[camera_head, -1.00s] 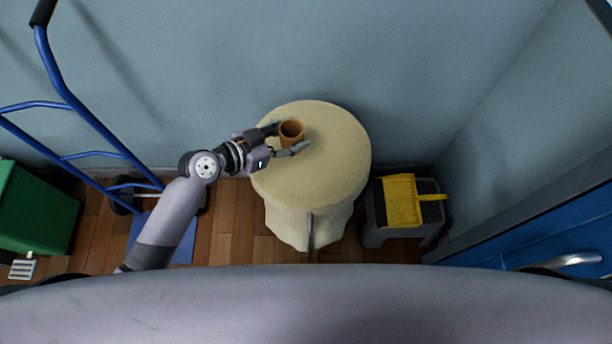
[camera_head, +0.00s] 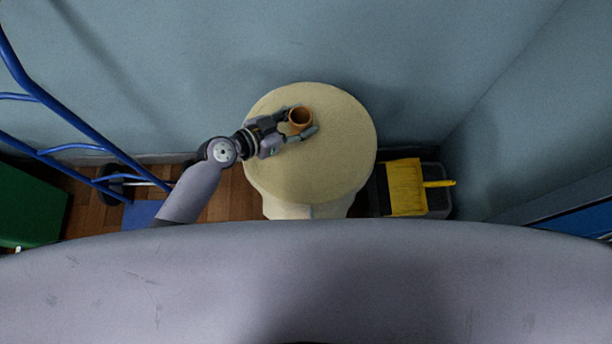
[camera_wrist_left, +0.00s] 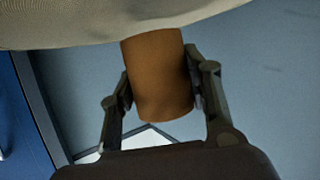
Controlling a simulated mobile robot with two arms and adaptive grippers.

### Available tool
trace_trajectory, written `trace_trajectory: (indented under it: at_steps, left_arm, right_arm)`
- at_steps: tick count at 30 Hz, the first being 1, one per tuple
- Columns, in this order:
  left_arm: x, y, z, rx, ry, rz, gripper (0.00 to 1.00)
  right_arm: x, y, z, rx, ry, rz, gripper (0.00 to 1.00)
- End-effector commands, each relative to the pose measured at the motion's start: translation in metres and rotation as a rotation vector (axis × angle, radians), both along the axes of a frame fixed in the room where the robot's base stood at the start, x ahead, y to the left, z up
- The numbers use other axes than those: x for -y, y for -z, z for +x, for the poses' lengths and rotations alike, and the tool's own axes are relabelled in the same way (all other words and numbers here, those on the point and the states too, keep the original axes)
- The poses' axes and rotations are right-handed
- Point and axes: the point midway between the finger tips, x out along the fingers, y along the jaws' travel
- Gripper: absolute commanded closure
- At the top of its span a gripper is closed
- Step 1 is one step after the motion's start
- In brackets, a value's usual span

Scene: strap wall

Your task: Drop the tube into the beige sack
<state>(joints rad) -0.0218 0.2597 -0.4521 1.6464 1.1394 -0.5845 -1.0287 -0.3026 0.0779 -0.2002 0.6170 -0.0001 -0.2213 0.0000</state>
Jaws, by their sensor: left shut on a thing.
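The tube (camera_head: 300,128) is a short, open-ended orange-brown cylinder. It is held upright or nearly so in my left gripper (camera_head: 302,122), with one finger on each side. In the left wrist view the tube (camera_wrist_left: 158,80) sits between the two fingers of the left gripper (camera_wrist_left: 158,82). The beige sack (camera_head: 325,172) is the large round beige thing below it in the head view. The tube is over the upper left part of its round top; I cannot tell the height gap. The sack's edge (camera_wrist_left: 60,22) crosses the top of the left wrist view. My right gripper is not in view.
A blue hand truck (camera_head: 75,115) stands at the left, with a green box (camera_head: 30,205) beside it. A grey-blue wall (camera_head: 400,50) is close behind the sack.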

Motion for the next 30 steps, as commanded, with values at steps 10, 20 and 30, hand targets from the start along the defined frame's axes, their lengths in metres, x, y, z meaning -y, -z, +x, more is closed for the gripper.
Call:
trace_trajectory:
  at_steps: [10,20,30]
  left_arm:
    - [0.0,0.0026,-0.0001,0.0,0.0,0.0,0.55]
    - [0.0002,0.0025,-0.0001,0.0,0.0,0.0,0.33]
    - [-0.0016,0.0021,-0.0011,0.0,0.0,0.0,0.32]
  right_arm:
    - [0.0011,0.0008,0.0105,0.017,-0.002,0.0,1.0]
    - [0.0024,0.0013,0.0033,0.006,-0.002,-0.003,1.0]
    - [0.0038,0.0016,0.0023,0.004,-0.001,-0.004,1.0]
